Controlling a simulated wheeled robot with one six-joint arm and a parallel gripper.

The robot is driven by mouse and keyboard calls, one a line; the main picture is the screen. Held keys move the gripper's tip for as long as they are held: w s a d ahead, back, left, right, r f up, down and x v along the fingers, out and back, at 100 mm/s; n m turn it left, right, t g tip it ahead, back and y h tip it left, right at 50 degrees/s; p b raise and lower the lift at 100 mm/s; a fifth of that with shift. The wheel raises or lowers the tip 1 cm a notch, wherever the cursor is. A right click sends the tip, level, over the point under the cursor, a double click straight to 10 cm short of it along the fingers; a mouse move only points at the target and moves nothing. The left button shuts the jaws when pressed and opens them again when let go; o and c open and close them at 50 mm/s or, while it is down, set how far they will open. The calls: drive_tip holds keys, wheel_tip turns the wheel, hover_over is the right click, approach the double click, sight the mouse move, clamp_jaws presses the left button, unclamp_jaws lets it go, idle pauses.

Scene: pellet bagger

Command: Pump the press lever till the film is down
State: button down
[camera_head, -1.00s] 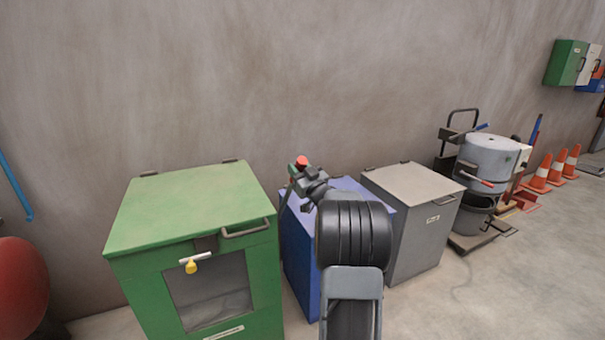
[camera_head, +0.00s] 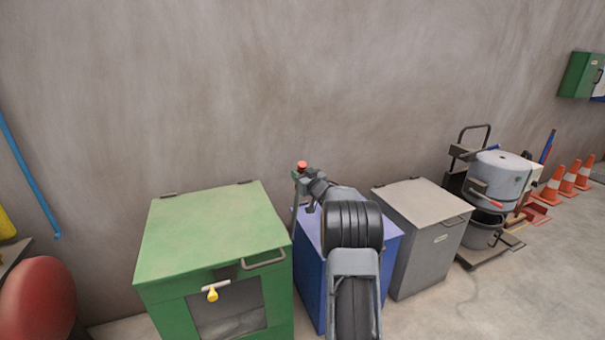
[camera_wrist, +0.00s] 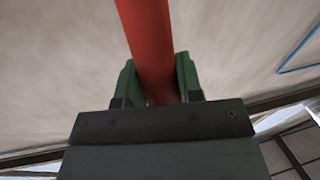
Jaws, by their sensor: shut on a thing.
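A red bar, which looks like the lever, runs between my gripper's green fingers in the wrist view; its visible middle is the lever (camera_wrist: 146,40). My gripper (camera_wrist: 160,88) is shut around it. In the head view my gripper (camera_head: 300,180) stands above the back of the blue bin, with a red lever tip (camera_head: 301,165) just over it. The lever's lower part and pivot are hidden. The green bin (camera_head: 212,230) has a dark front window with crumpled greyish material (camera_head: 232,325) behind it, possibly film.
The blue bin (camera_head: 312,275) and grey bin (camera_head: 425,240) stand right of the green one, against the wall. A grey drum machine (camera_head: 498,180) and orange cones (camera_head: 568,180) are farther right. A red rounded object (camera_head: 38,300) is at left. Floor at right is open.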

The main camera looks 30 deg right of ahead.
drive_tip(key=c, duration=0.8)
unclamp_jaws()
drive_tip(key=s, duration=0.4)
drive_tip(key=s+b, duration=0.1)
drive_tip(key=s, duration=0.8)
drive_tip(key=shift+s+a+f, duration=0.15)
drive_tip(key=shift+s+f, duration=0.25)
